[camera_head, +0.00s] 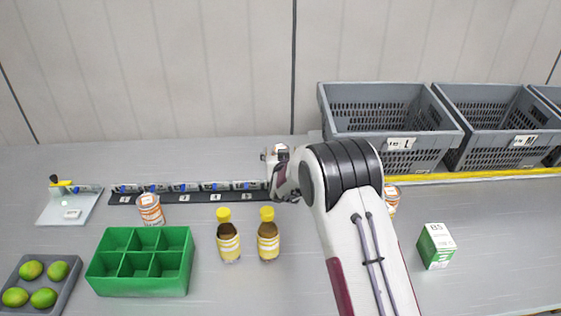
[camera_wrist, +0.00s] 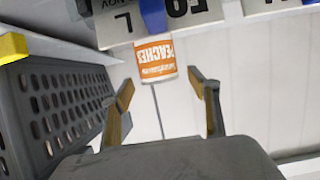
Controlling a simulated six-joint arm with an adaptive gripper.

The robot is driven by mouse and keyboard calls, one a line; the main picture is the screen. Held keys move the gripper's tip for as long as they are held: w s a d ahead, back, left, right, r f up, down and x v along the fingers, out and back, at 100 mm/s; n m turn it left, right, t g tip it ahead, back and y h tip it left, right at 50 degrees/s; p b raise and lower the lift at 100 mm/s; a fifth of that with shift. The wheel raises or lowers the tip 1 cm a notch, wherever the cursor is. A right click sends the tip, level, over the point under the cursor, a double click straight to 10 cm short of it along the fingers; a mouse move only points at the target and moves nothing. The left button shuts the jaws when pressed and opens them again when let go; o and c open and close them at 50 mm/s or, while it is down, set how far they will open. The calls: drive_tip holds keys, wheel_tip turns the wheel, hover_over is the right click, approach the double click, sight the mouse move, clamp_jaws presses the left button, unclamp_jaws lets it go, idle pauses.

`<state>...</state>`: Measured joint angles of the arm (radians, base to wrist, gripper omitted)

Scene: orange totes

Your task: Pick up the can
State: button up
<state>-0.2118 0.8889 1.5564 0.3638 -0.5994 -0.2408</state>
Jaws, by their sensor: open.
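One orange-and-white can (camera_head: 150,210) stands upright on the left of the grey table. A second can (camera_head: 391,200) stands by the grey crates, partly hidden behind my arm. In the wrist view a can (camera_wrist: 155,60) with a peaches label appears upside down, ahead of my gripper (camera_wrist: 163,88). Which of the two cans this is I cannot tell. My gripper is open, its fingers spread to either side of the can's lower picture edge, with nothing held. In the head view its fingers are not clearly visible.
Grey crates (camera_head: 397,152) line the back right behind a yellow edge. Two yellow-capped bottles (camera_head: 228,240) (camera_head: 268,238), a green divided box (camera_head: 140,264), a grey tray (camera_head: 66,290) of limes, and a green-and-white carton (camera_head: 436,247) stand on the table. A labelled black strip (camera_head: 190,197) runs along the back.

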drive_tip(key=shift+x, duration=1.4)
drive_tip(key=shift+c, duration=0.4)
drive_tip(key=shift+r, duration=0.1)
drive_tip(key=c, duration=1.4)
drive_tip(key=shift+r, duration=0.1)
drive_tip(key=shift+r, duration=4.9)
